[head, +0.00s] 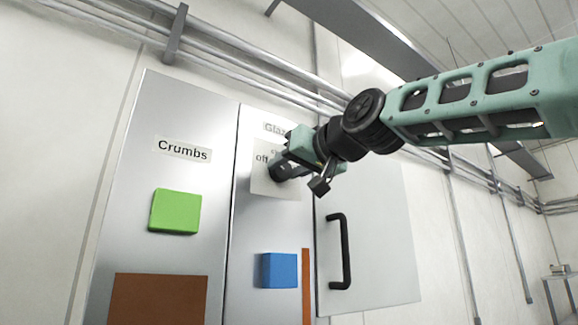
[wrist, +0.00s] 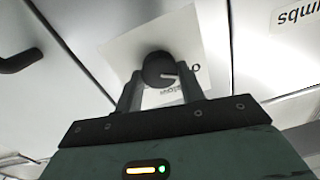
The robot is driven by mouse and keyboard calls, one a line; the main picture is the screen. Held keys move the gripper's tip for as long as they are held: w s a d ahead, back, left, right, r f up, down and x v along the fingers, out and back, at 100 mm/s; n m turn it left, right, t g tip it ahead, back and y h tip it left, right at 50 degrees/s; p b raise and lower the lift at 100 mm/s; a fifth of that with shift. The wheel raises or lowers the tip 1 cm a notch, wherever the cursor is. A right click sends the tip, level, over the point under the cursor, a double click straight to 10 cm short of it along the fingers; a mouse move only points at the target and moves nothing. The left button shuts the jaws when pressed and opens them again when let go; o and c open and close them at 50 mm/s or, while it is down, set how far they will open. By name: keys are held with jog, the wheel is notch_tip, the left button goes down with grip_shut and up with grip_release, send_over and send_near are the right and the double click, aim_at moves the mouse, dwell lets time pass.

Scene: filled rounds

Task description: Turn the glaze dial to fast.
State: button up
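The glaze dial (wrist: 158,70) is a dark round knob with a white pointer line, on a white plate that also shows in the head view (head: 262,183). In the wrist view, which is upside down, the line points to the right. My gripper (wrist: 161,78) has one finger on each side of the knob, with the fingertips at its edges and no clear gap. In the head view my gripper (head: 283,170) is up against the plate and hides the knob. Part of "off" shows there; the other plate words are mostly covered.
A panel marked "Crumbs" (head: 182,149) with a green block (head: 175,211) is at the left. A blue block (head: 278,270) sits below the dial. A door with a black handle (head: 341,251) is just right. Pipes (head: 220,45) run along the wall above.

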jog(key=shift+m, duration=0.3)
jog(key=m, duration=0.2)
jog(key=shift+m, duration=0.3)
jog(key=m, duration=0.3)
jog(key=shift+d+m+p, duration=0.1)
jog(key=shift+m+p, duration=0.2)
jog(key=shift+m, duration=0.1)
jog(key=m+p, duration=0.1)
jog(key=m, duration=0.1)
jog(key=shift+m, duration=0.4)
jog(key=m+p, duration=0.2)
jog(key=m, duration=0.1)
jog(key=shift+r+m, duration=0.1)
jog(key=shift+m, duration=0.2)
jog(key=m+p, duration=0.4)
jog(key=m, duration=0.1)
jog(key=shift+m+t, duration=0.3)
jog(key=shift+m, duration=0.1)
jog(key=m, duration=0.3)
jog(key=m+p, duration=0.1)
jog(key=m, duration=0.1)
jog(key=shift+f+h, duration=0.3)
jog(key=shift+f, duration=0.05)
jog(key=shift+m, duration=0.3)
